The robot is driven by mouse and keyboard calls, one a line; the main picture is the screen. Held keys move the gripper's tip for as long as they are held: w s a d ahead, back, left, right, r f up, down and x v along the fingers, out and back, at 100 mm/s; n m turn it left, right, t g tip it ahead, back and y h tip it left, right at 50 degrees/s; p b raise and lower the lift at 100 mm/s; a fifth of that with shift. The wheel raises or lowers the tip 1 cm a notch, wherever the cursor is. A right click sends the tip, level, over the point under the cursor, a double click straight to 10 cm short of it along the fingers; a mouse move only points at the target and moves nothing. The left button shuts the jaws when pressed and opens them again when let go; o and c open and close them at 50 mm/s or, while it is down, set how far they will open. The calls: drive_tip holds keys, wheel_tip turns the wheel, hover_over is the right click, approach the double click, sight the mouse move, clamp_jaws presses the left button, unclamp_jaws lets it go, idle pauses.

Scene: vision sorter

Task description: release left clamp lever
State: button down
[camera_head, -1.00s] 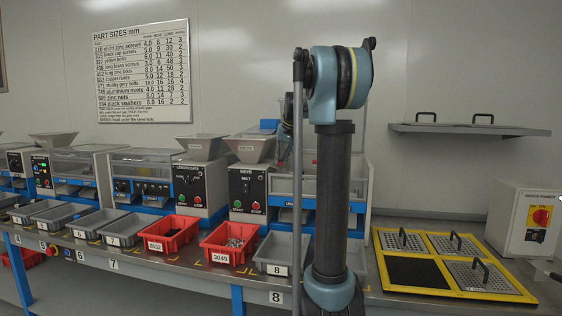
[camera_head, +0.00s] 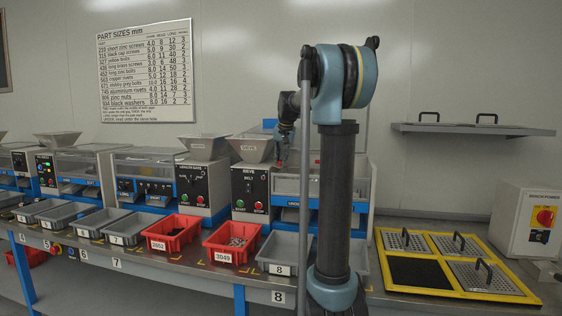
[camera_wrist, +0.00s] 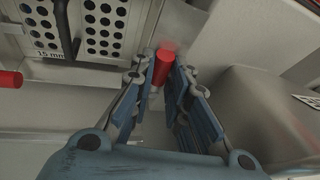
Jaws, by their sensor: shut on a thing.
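A red clamp lever (camera_wrist: 163,66) stands between the fingertips of my gripper (camera_wrist: 164,80) in the wrist view. The blue-grey fingers are closed in on its red grip from both sides. A second red grip (camera_wrist: 10,79) shows at the left edge of the wrist view, apart from my gripper. In the head view my arm reaches toward the sieve machine (camera_head: 249,190), and the levers are too small or hidden to make out.
A perforated plate marked 15 mm (camera_wrist: 103,22) lies beyond the fingers, with a grey metal hopper (camera_wrist: 245,110) close on the right. Red bins (camera_head: 172,234) and grey bins stand along the bench front. A yellow-framed rack (camera_head: 455,292) of perforated plates lies at the right.

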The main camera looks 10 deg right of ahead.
drive_tip(key=c, duration=1.6)
unclamp_jaws()
drive_tip(key=shift+o, duration=0.2)
drive_tip(key=shift+r, duration=0.1)
drive_tip(key=v, duration=1.1)
drive_tip(key=shift+r, duration=0.35)
drive_tip(key=shift+s, duration=0.15)
drive_tip(key=shift+c, duration=0.2)
